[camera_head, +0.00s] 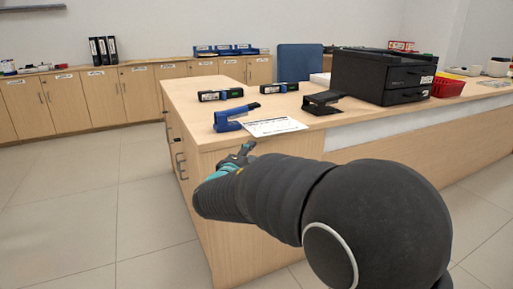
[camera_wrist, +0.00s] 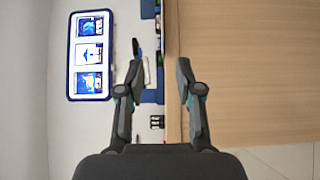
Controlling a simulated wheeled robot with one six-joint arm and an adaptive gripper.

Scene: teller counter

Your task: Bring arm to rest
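My arm reaches from the lower right of the head view toward the near left corner of the wooden counter (camera_head: 228,192). My gripper (camera_head: 246,150) is at its far end, low beside the counter's edge and partly hidden by the arm. In the wrist view my gripper (camera_wrist: 160,68) has its two fingers apart, with a clear gap and nothing held between them. The counter's wood panel (camera_wrist: 245,70) fills the right of that view.
On the counter are a blue stapler (camera_head: 228,117), a paper sheet (camera_head: 273,126), a black punch (camera_head: 322,102), two dark boxed devices (camera_head: 221,94) (camera_head: 279,88), a black drawer unit (camera_head: 382,76) and a red basket (camera_head: 448,87). Open tiled floor (camera_head: 95,200) lies left.

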